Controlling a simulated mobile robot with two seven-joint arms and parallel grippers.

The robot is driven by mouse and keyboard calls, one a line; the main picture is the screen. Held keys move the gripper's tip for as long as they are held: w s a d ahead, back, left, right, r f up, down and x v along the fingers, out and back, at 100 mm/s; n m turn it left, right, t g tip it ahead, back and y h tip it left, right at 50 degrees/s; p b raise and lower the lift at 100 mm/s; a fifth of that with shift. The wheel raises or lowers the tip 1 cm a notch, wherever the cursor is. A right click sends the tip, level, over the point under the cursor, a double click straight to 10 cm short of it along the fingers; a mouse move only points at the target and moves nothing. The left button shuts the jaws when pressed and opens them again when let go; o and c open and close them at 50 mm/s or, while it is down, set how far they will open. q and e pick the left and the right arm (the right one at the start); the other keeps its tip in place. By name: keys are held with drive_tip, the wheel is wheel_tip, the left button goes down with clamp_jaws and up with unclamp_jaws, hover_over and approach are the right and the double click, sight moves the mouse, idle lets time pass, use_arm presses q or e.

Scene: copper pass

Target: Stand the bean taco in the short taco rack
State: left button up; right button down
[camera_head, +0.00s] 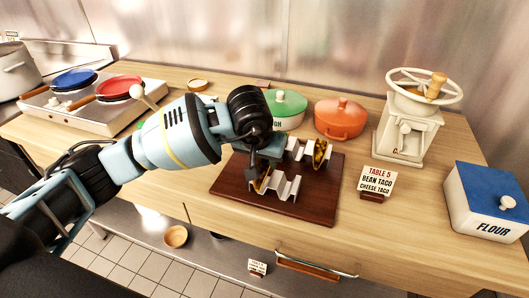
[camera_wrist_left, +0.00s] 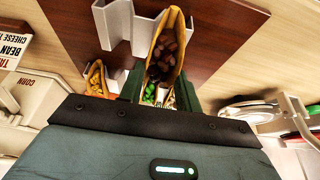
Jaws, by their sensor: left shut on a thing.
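The bean taco (camera_wrist_left: 168,50), a yellow shell with dark beans and some green filling, is between the fingers of my left gripper (camera_wrist_left: 160,88). In the head view the bean taco (camera_head: 262,181) is partly hidden under my left gripper (camera_head: 259,160), at the left end of the front white zigzag rack (camera_head: 285,190). In the wrist view this rack (camera_wrist_left: 128,25) is right beside the shell; I cannot tell whether the shell rests in a slot. A second white rack (camera_head: 296,148) stands behind, with another taco (camera_head: 321,153) in its right part. My right gripper is out of view.
Both racks stand on a dark brown board (camera_head: 315,205). A sign (camera_head: 377,181) reading bean taco and cheese taco stands to the right. An orange pot (camera_head: 340,118), green-lidded pot (camera_head: 287,106), grinder (camera_head: 408,130) and flour box (camera_head: 487,205) stand around. The counter's front right is clear.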

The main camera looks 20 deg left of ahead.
use_arm(q)
drive_tip(key=shift+f+b, duration=0.35)
drive_tip(key=shift+f, duration=1)
drive_tip(key=o, duration=1.1)
drive_tip(key=v, duration=0.7)
drive_tip(key=shift+s+r, duration=0.2)
drive_tip(key=shift+r, duration=0.2)
